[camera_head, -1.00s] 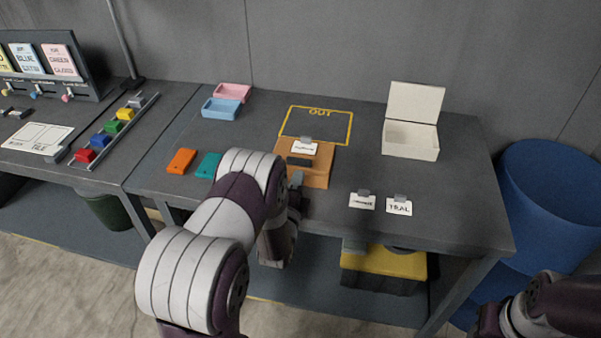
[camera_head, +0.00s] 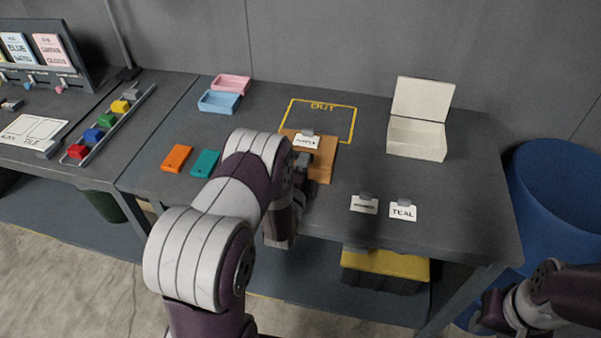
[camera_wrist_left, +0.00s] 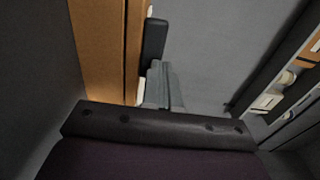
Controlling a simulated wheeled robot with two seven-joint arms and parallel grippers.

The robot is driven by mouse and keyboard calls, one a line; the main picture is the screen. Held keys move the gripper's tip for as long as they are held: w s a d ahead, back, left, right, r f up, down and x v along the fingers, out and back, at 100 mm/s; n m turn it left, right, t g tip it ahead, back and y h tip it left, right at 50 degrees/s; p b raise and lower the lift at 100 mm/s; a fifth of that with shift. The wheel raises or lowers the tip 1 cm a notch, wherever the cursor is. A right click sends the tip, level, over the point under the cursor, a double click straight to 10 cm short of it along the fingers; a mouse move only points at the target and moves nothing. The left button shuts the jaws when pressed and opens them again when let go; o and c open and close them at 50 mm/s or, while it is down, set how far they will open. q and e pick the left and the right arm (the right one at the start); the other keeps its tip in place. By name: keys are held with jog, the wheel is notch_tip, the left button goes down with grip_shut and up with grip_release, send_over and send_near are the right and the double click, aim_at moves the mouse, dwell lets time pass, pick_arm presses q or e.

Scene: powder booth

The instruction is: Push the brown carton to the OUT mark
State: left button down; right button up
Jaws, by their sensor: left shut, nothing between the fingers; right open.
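The brown carton (camera_head: 323,166) stands on the table, its far part over the near edge of the yellow-outlined OUT mark (camera_head: 353,122). A white label card shows at its top. My left gripper (camera_head: 303,160) is shut and empty at the carton's near side; the forearm hides the carton's left part. In the left wrist view the carton (camera_wrist_left: 98,45) is close beside the shut fingers (camera_wrist_left: 160,88); I cannot tell whether they touch. My right gripper (camera_head: 490,314) is open at the lower right, away from the table and partly cut off by the frame edge.
An open white box (camera_head: 417,140) stands right of the mark. Orange (camera_head: 176,158) and teal (camera_head: 205,163) pieces lie left of the carton. Pink (camera_head: 232,84) and blue (camera_head: 219,102) trays sit behind them. Two label cards (camera_head: 403,212) stand near the front edge. A blue bin (camera_head: 560,190) is at right.

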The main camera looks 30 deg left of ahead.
pick_arm(q)
jog(key=b+x, duration=0.4)
jog(key=x, duration=0.2)
jog(key=b+x, duration=0.4)
jog(key=x, duration=0.3)
jog(key=b+x, duration=0.4)
jog(key=x, duration=0.3)
jog(key=shift+w+a+f+b, duration=0.1)
jog(key=shift+w+f+b, duration=0.15)
jog(key=shift+f+b, duration=0.05)
jog(key=shift+w+r, duration=0.2)
jog(key=shift+w, duration=0.1)
pick_arm(e)
notch_tip(320, 180, down, 14)
jog(key=shift+r, duration=0.15)
